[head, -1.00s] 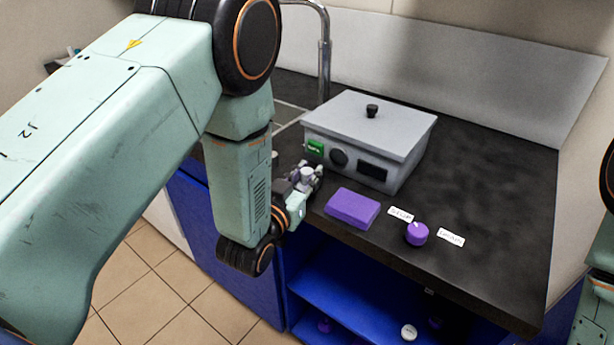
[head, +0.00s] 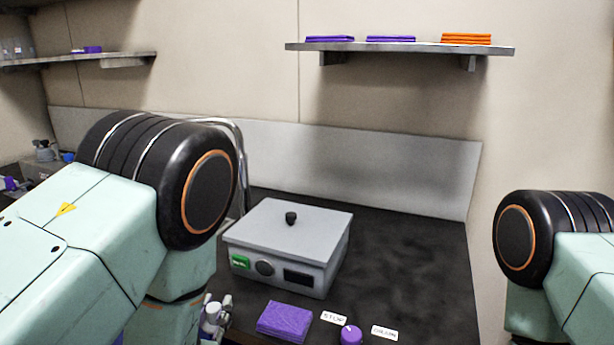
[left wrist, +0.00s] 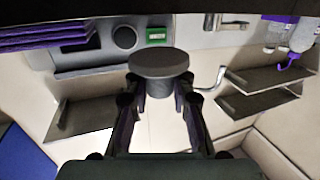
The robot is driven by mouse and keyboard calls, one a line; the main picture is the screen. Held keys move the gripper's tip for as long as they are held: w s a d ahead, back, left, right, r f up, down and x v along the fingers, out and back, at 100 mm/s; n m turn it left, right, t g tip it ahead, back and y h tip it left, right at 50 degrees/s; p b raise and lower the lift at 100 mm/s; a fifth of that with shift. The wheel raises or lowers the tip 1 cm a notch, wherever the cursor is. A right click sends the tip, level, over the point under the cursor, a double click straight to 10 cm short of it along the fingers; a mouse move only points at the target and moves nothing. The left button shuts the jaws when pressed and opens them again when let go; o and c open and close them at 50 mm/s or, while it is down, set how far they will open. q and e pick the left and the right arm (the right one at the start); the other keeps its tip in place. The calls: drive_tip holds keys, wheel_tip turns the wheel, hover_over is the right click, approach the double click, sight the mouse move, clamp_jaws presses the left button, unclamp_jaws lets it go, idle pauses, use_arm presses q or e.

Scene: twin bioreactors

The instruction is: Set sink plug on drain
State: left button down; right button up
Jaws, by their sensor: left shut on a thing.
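My left gripper (left wrist: 160,100) is shut on a round, dark grey disc (left wrist: 158,63), which looks like the sink plug. The disc sits across the fingertips in the left wrist view, its flat face showing. In the head view the same gripper (head: 214,316) is partly visible at the counter's front edge, left of the purple pad and below the grey box, largely cut off by my own arm. The drain cannot be made out; my left arm covers the sink side of the counter in the head view. My right gripper is out of view.
A grey lidded box (head: 285,240) with a black knob stands on the dark counter (head: 410,265). A purple pad (head: 285,320) and purple knob (head: 351,335) lie in front. A curved metal tap (head: 240,150) rises behind my left arm. Counter right of the box is clear.

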sight(212, 323)
use_arm(q)
drive_tip(key=s, duration=0.1)
drive_tip(key=s+f, duration=0.1)
drive_tip(key=s, duration=0.1)
drive_tip(key=shift+a+f+y, duration=0.15)
drive_tip(key=shift+a+y, duration=0.05)
drive_tip(key=shift+y, duration=0.1)
drive_tip(key=shift+d, duration=0.1)
